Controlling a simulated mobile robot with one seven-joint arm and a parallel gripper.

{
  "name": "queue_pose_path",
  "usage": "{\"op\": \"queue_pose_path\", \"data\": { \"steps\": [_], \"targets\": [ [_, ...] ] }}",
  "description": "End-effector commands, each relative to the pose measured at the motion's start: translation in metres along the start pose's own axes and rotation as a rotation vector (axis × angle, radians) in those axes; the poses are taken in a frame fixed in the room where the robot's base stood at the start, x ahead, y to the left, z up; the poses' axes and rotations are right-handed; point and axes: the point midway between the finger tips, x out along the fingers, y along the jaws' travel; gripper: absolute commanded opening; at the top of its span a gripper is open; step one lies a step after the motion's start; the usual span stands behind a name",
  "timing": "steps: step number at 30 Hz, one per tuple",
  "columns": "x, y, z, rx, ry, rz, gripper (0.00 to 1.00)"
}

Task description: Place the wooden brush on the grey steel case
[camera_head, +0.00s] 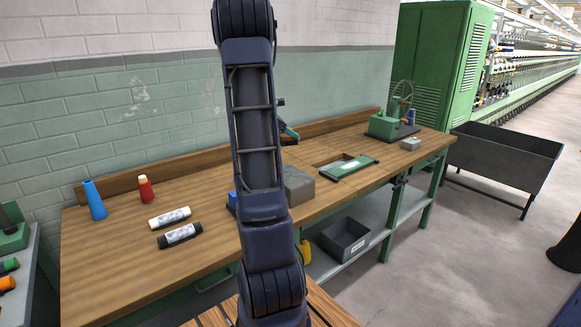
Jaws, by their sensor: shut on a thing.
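A grey box (299,187), which looks like the grey steel case, sits on the wooden workbench (125,250). My upright arm covers its left part. I cannot make out the wooden brush in this view. My gripper is hidden behind my arm, so its jaws and anything in them cannot be seen. A small teal and dark piece (290,132) shows just right of my arm, above the bench; I cannot tell what it is.
A green-framed tray (347,167), a green machine (384,126) and a small grey box (411,144) are right. A grey bin (345,240) is below.

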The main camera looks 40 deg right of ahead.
Motion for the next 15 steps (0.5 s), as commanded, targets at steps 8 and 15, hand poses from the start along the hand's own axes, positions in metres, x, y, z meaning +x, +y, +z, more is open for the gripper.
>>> {"op": "queue_pose_path", "data": {
  "steps": [8, 15],
  "targets": [
    [0.037, -0.001, -0.049, -0.004, 0.001, -0.003, 0.17],
    [0.058, -0.001, -0.076, -0.001, 0.000, -0.001, 0.17]
  ]
}}
